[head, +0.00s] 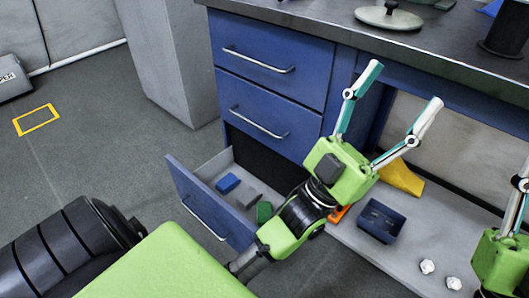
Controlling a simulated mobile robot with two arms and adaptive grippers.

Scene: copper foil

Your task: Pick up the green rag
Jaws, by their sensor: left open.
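A small dark green item (264,212) lies in the open bottom drawer (205,215), near its right end and partly beside my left arm. It is too small to tell for sure that it is the green rag. My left gripper (405,85) is open and empty, with its fingers spread and pointing up in front of the bench edge. It is above and to the right of the drawer, well apart from the green item. My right gripper (521,190) is cut off at the right edge, so its jaw state cannot be told.
The drawer also holds a blue block (227,183) and a grey item. A blue tray (381,220), a yellow item (401,178) and two white crumpled pieces (427,266) are on the low shelf.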

